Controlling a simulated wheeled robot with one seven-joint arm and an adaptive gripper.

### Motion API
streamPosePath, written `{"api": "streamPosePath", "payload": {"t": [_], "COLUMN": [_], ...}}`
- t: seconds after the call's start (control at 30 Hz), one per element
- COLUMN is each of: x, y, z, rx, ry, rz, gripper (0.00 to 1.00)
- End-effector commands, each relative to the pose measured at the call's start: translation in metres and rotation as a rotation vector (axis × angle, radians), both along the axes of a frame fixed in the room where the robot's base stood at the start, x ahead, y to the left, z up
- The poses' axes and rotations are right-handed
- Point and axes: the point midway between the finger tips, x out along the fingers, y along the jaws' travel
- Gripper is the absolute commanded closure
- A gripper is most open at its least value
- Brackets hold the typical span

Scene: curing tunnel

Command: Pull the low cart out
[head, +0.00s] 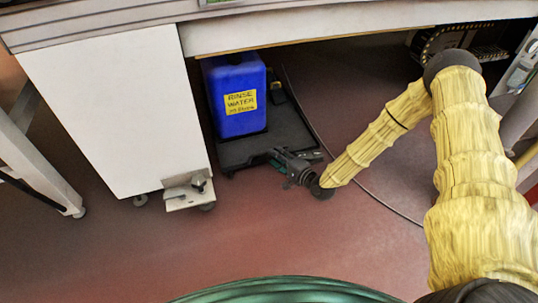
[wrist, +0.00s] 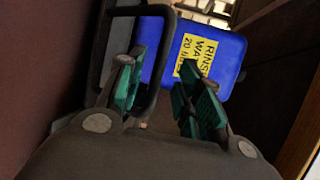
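The low cart (head: 290,128) is a flat black platform on the floor under the bench. A blue rinse water container (head: 233,85) with a yellow label stands on it. My gripper (head: 280,158) is low, at the cart's near edge. In the wrist view my gripper (wrist: 162,95) has its two green-padded fingers spread apart. A dark looped handle (wrist: 160,62) shows by the left finger, with part of its bar in the gap between the fingers. I cannot tell whether it touches a finger. The blue container (wrist: 215,55) is beyond the fingers.
A white cabinet on casters (head: 115,110) stands close left of the cart, with a small metal bracket (head: 188,193) at its lower corner. The bench top (head: 300,27) overhangs the cart. A thin cable (head: 345,172) crosses the floor at right. The red floor (head: 240,225) in front is clear.

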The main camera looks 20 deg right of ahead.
Motion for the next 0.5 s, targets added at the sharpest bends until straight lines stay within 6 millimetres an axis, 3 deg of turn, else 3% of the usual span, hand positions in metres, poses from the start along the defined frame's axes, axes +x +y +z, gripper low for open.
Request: {"api": "streamPosePath", "payload": {"t": [0.2, 0.5], "x": [0.029, 0.047], "y": [0.014, 0.022], "z": [-0.009, -0.010], "rx": [-0.001, 0.000], "ry": [0.000, 0.001], "rz": [0.001, 0.001], "gripper": [0.65, 0.65]}}
